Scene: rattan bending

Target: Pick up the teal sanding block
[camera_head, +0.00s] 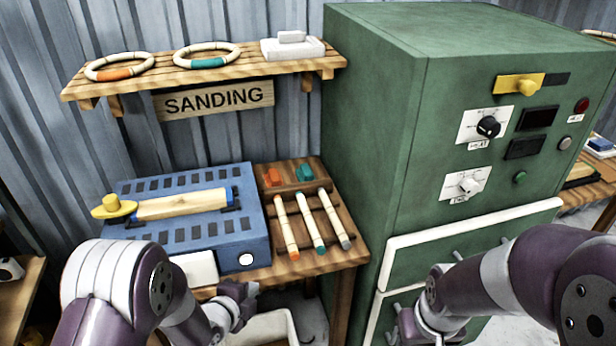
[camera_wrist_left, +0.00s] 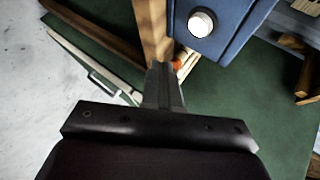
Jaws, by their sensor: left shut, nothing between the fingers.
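The teal sanding block (camera_head: 305,173) sits on the wooden rack at the back of the bench, right of an orange block (camera_head: 272,177). My left gripper (camera_head: 242,296) is low in front of the bench edge, well below and in front of the teal block, and apart from it. In the left wrist view its fingers (camera_wrist_left: 163,80) are shut together with nothing between them. The teal block does not show clearly in that view. My right gripper (camera_head: 402,330) is low by the green cabinet; its fingers are too unclear to judge.
Several rods (camera_head: 312,220) with coloured ends lie in front of the blocks. A blue machine (camera_head: 190,215) with a white button stands left of them. The tall green cabinet (camera_head: 380,120) stands close on the right. A shelf (camera_head: 200,75) hangs above. A white bin (camera_head: 265,330) is below.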

